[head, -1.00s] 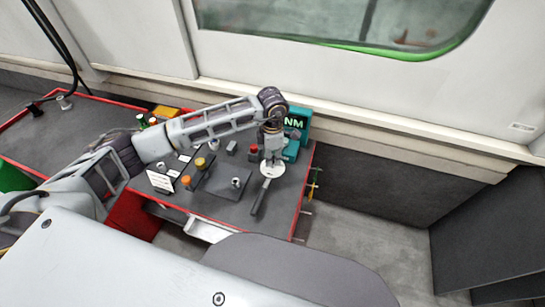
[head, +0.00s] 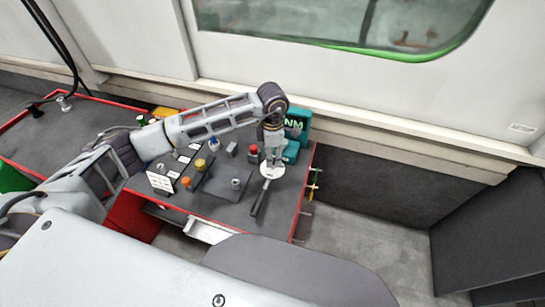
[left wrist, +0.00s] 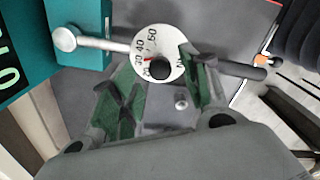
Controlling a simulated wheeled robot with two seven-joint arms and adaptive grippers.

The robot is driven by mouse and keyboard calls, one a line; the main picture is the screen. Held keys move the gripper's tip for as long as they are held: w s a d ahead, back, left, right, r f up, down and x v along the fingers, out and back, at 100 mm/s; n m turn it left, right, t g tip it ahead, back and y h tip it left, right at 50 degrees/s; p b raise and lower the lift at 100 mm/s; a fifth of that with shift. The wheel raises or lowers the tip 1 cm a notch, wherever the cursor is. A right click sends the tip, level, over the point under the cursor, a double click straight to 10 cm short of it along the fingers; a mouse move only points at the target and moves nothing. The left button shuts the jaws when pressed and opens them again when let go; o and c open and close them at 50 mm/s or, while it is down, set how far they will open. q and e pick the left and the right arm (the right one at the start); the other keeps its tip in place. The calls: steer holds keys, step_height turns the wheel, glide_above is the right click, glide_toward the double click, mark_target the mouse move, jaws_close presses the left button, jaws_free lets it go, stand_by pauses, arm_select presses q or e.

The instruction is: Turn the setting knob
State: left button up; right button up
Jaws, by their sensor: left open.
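The setting knob appears to be the white numbered dial (left wrist: 158,48), with a red mark and a dark round part (left wrist: 160,72) near its lower edge. The dial also shows in the head view (head: 271,171), towards the console's right end. My left gripper (head: 273,163) points down over it and hides part of it. In the left wrist view my open left gripper (left wrist: 164,62) has its two green-padded fingers on either side of the dark part. Whether the fingers touch it I cannot tell. My right gripper is not in view.
A black handle (left wrist: 238,69) on a pale rod lies by the dial, close to a fingertip. A teal box (head: 296,126) stands behind the gripper. Orange (head: 187,181), yellow and blue knobs sit left on the red-edged console (head: 222,206). A window is behind.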

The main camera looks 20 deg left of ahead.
arm_select(q)
step_height(320, 180, up, 10)
steer(key=shift+r, duration=0.15)
stand_by(0.4)
stand_by(0.6)
